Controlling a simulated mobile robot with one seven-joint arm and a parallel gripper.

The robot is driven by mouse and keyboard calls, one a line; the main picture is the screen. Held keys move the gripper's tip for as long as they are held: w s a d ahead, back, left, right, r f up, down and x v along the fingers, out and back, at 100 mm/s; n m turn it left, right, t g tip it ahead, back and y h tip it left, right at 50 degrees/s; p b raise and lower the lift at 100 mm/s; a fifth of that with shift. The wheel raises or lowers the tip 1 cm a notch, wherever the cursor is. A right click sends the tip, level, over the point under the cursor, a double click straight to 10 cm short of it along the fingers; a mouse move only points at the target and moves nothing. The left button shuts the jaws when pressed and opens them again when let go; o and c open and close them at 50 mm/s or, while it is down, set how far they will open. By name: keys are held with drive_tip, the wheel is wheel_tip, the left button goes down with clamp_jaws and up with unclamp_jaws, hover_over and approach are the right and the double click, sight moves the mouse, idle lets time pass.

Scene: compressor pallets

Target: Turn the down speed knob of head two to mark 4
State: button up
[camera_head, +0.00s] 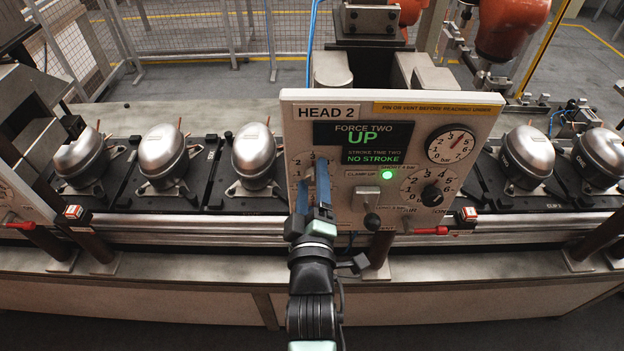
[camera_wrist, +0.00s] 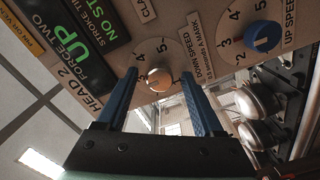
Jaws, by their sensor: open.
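The down speed knob (camera_wrist: 159,79) of head two shows as a small round pale-orange knob on a white numbered dial in the wrist view. I cannot tell which mark it points at. My gripper (camera_wrist: 159,76) is open, its two blue fingers on either side of the knob. I cannot tell whether they touch it. In the head view my gripper (camera_head: 312,178) is up against the left part of the HEAD 2 panel (camera_head: 343,97). Its fingers hide the knob there, and only part of the dial (camera_head: 299,164) shows.
A blue up speed knob (camera_wrist: 262,37) sits close by in the wrist view. Compressors (camera_head: 165,152) stand on pallets along the line behind.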

clamp_jaws()
drive_tip(key=shift+m, duration=0.4)
drive_tip(key=m+b, duration=0.3)
drive_tip(key=m, duration=0.1)
drive_tip(key=shift+f+m, duration=0.1)
drive_tip(key=shift+m, duration=0.2)
drive_tip(key=m+b, duration=0.2)
drive_tip(key=m, duration=0.4)
drive_tip(key=shift+d, duration=0.1)
drive_tip(key=shift+m, duration=0.3)
unclamp_jaws()
